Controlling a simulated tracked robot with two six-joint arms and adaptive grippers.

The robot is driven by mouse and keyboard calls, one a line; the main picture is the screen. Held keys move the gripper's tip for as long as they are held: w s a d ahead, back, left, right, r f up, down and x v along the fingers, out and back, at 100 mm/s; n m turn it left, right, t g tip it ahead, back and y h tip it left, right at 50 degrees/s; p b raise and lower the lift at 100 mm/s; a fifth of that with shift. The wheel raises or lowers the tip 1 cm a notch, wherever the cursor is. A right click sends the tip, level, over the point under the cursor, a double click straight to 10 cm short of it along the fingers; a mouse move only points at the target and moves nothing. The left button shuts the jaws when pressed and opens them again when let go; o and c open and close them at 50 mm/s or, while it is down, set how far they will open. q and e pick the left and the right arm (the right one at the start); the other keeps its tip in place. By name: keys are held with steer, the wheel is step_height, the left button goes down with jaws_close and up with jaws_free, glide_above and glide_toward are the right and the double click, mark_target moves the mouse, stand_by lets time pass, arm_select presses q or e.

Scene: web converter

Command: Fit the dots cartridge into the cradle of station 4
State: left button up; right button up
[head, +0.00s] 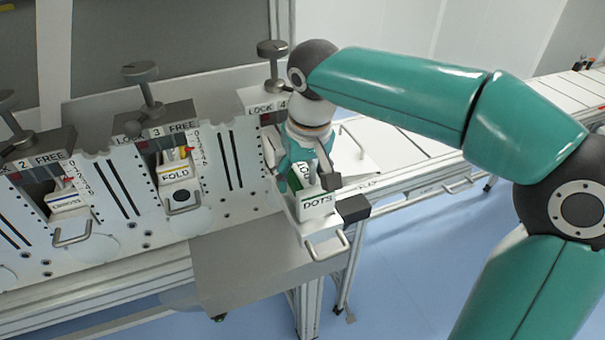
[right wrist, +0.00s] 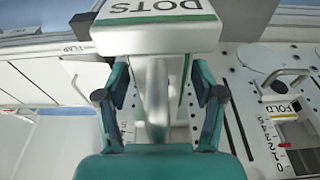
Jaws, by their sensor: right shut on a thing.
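The dots cartridge (head: 318,204) is a white block with a green stripe and the word DOTS, and a pale handle (head: 326,246) at its front. My right gripper (head: 312,182) is shut on it at the front of station 4 (head: 268,107). In the right wrist view the cartridge (right wrist: 155,32) fills the top middle, with the fingers (right wrist: 160,95) on both sides of its grey upright part. The station 4 cradle is mostly hidden behind my wrist and the cartridge, so I cannot tell whether the cartridge is seated. My left gripper is out of view.
Station 3 holds a FOLD cartridge (head: 177,187) and station 2 holds another white cartridge (head: 68,203). A grey shelf (head: 235,275) juts out in front of stations 3 and 4. Clamp knobs (head: 141,72) stand above the stations. A conveyor rail (head: 440,178) runs to the right.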

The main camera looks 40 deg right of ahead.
steer(key=shift+s+b+x, duration=0.25)
steer(key=shift+b+x, duration=0.6)
steer(key=shift+x, duration=0.25)
steer(key=o, duration=1.8)
steer(key=shift+a+f, duration=0.1)
steer(key=v, duration=1.2)
steer(key=shift+w, duration=0.1)
